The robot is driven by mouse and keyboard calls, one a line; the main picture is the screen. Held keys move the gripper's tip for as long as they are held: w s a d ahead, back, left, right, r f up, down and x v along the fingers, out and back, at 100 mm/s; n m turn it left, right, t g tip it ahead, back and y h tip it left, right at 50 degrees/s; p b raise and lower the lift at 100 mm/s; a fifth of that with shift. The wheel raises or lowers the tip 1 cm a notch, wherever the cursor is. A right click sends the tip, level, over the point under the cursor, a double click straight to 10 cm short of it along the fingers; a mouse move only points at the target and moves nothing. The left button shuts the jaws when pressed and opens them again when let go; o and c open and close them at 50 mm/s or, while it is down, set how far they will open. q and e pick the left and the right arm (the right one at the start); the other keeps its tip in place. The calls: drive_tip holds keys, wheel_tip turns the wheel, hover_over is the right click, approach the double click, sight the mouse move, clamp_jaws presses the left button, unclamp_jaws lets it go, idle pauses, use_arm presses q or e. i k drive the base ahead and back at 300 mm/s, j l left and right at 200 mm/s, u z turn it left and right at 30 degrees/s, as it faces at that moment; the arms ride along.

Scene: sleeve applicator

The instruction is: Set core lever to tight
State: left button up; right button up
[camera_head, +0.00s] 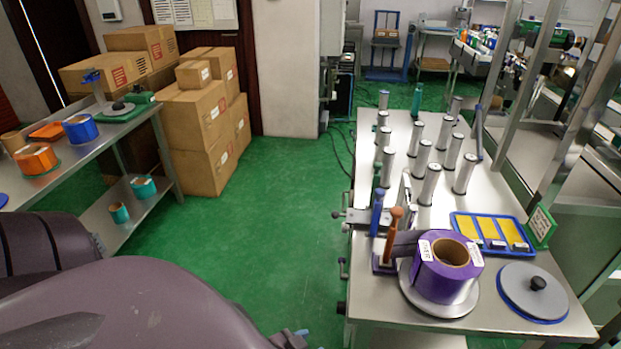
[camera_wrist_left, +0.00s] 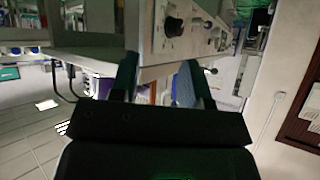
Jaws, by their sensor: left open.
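Two upright levers stand at the left edge of the steel table: one with a blue handle (camera_head: 377,212) and one with an orange-brown handle (camera_head: 394,232). I cannot tell which is the core lever, and no tight mark is readable. A purple roll (camera_head: 440,285) with a brown core sits on a round grey plate (camera_head: 413,297) beside them. My right gripper is not in view.
Several silver posts (camera_head: 430,183) stand farther back on the table. A blue tray with yellow pads (camera_head: 489,232) and a grey disc with a black knob (camera_head: 533,289) lie at right. Cardboard boxes (camera_head: 205,120) and another bench (camera_head: 100,140) stand at left. Green floor (camera_head: 270,215) is clear between.

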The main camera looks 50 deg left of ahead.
sight(340, 260)
drive_tip(key=u, duration=1.15)
drive_tip(key=i+j, duration=0.1)
drive_tip(key=j, duration=0.4)
drive_tip(key=i+j, duration=0.1)
drive_tip(key=j, duration=0.4)
drive_tip(key=i+j, duration=0.1)
drive_tip(key=j, duration=0.45)
drive_tip(key=i+j, duration=0.1)
drive_tip(key=j, duration=0.4)
